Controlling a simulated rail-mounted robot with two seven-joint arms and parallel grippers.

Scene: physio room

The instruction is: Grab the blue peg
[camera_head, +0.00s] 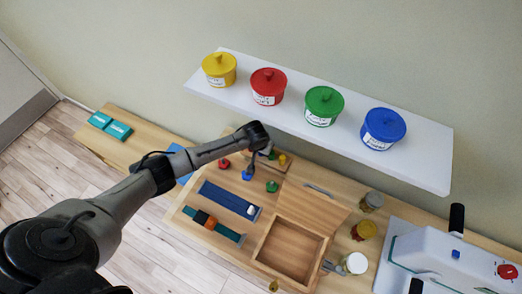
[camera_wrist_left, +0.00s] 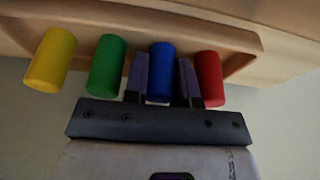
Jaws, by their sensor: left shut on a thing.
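The blue peg (camera_wrist_left: 160,72) stands between the two fingers of my left gripper (camera_wrist_left: 162,82) in the left wrist view, and the fingers are closed on it. In the head view my left gripper (camera_head: 249,168) comes down from above onto the blue peg (camera_head: 247,176), partly covering it. A green peg (camera_wrist_left: 105,65) and a red peg (camera_wrist_left: 208,78) stand close on either side, with a yellow peg (camera_wrist_left: 50,60) beyond the green one. I cannot tell whether the blue peg is clear of the wood. My right gripper is not in view.
An open wooden box (camera_head: 292,252), a blue tray (camera_head: 230,199) with a white piece and several jars stand on the wooden table. A white shelf (camera_head: 300,125) with yellow, red, green and blue lidded pots hangs behind. A white machine (camera_head: 440,265) is at the right.

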